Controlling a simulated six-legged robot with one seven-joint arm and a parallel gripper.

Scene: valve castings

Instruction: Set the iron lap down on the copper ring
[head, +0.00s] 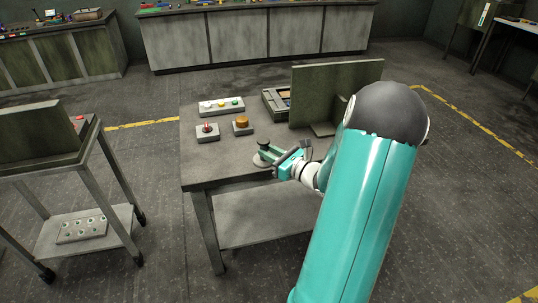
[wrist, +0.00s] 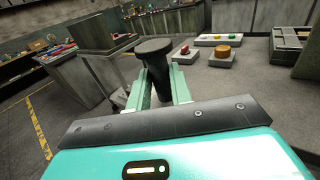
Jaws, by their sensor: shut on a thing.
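My gripper (head: 275,160) is at the near edge of the grey table. In the wrist view its two green fingers (wrist: 161,88) are shut on a dark, mushroom-shaped piece, which I take to be the iron lap (wrist: 154,47). The lap is roughly upright with its wide round head on top; its lower end is hidden. In the head view the dark lap (head: 263,144) shows above a pale grey disc (head: 261,161); I cannot tell whether they touch. An orange-brown round piece, probably the copper ring (head: 242,120), sits on a grey block behind and left of my gripper. It also shows in the wrist view (wrist: 222,51).
A block with a red knob (head: 207,130) and a pale panel with coloured buttons (head: 221,105) stand at the table's left. An open tray (head: 274,103) and an upright green-grey panel (head: 335,90) stand behind. The table's front left is clear.

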